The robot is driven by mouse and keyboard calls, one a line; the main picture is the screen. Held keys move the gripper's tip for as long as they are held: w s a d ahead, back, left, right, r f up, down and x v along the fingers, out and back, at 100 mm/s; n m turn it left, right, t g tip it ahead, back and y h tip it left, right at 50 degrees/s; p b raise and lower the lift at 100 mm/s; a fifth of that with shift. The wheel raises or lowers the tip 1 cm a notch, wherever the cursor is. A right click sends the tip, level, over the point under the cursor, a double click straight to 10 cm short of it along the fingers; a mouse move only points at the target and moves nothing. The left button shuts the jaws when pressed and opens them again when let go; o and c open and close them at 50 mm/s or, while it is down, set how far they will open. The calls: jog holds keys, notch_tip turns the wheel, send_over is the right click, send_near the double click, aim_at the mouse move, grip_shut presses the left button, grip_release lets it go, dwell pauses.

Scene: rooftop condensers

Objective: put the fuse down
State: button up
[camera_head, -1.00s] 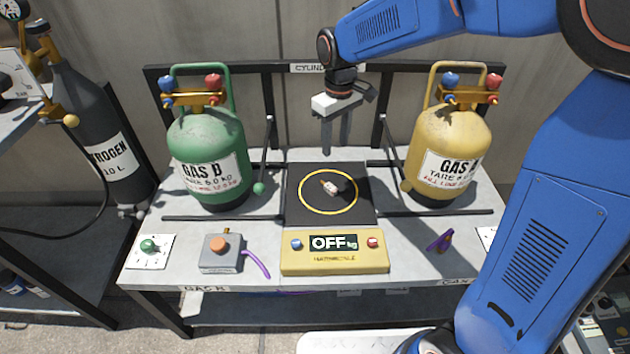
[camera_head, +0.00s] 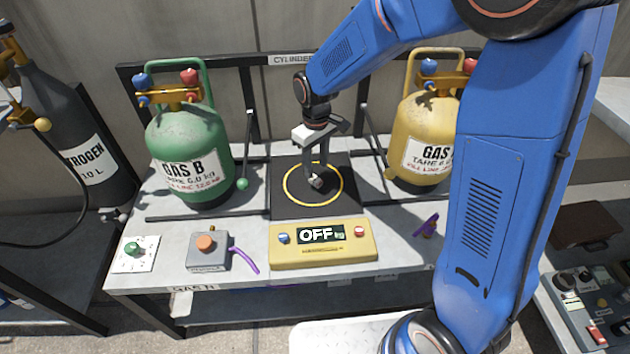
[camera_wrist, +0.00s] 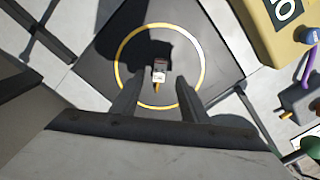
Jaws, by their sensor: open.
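The fuse (camera_wrist: 159,73), a small piece with a white label and an orange tip, lies on the black scale plate (camera_wrist: 110,40) inside the yellow ring. In the head view the fuse (camera_head: 316,182) is partly hidden by my gripper (camera_head: 315,180). My gripper is open, its fingers pointing down over the plate. In the wrist view the two fingers of my gripper (camera_wrist: 158,98) stand apart on either side of the fuse's lower end, with gaps showing between them and it. I cannot tell how far above the plate the fingertips are.
A green cylinder (camera_head: 188,150) stands left of the plate and a yellow cylinder (camera_head: 425,135) right of it. The yellow scale display (camera_head: 322,243) reads OFF in front. A grey box with an orange button (camera_head: 207,250) and a purple clip (camera_head: 427,226) lie near the front edge.

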aim_at(315, 178)
jog(key=shift+w+a+f, duration=0.1)
jog(key=shift+w+f, duration=0.05)
jog(key=shift+f, duration=2.5)
jog(key=shift+c, duration=0.3)
grip_shut()
